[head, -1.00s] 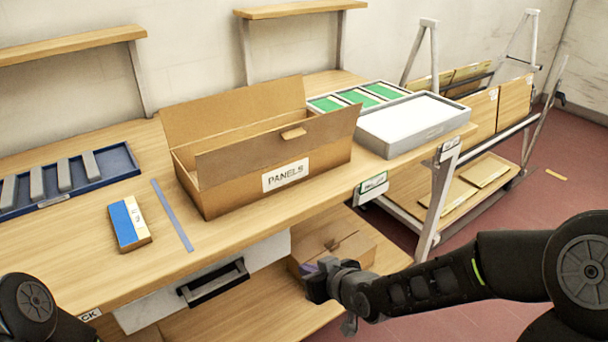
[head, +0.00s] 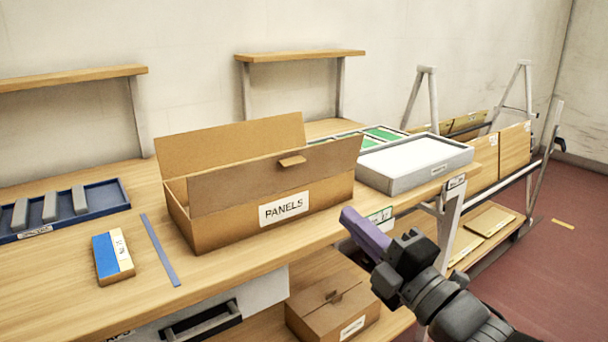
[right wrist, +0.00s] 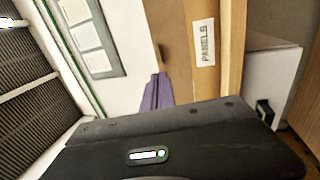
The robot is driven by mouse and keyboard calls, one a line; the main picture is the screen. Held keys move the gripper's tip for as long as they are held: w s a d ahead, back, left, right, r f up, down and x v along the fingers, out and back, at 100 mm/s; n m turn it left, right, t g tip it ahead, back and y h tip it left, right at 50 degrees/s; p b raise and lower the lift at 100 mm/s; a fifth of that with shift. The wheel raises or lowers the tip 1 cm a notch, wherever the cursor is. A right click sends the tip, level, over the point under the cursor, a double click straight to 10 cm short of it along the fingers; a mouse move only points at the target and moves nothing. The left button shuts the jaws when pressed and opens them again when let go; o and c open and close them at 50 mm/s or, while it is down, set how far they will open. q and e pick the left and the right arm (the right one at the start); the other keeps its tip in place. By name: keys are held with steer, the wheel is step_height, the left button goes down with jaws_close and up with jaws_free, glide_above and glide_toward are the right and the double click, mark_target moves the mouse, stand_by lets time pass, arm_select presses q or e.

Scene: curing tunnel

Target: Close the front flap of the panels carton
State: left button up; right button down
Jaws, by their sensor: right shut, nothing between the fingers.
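The panels carton (head: 218,226) stands on the workbench with a white PANELS label on its front. Its front flap (head: 240,182) stands raised along the front edge, with a small tab at its top. Its back flap (head: 240,136) is also raised, and the carton is open between them. My right gripper (head: 364,232), with purple fingers, is shut and empty, in front of the bench edge to the right of the carton and apart from it. The right wrist view shows its fingers (right wrist: 156,92) near the labelled carton side (right wrist: 232,40). My left gripper is out of view.
A grey box (head: 415,168) with a white top stands right of the carton, before a tray with green panels (head: 385,133). A closed carton (head: 325,310) sits below.

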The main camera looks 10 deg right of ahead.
steer(key=p, duration=0.6)
glide_toward(294, 164)
steer(key=x, duration=0.6)
steer(key=shift+w+a, duration=0.15)
steer(key=shift+w, duration=0.25)
steer(key=shift+r, duration=0.1)
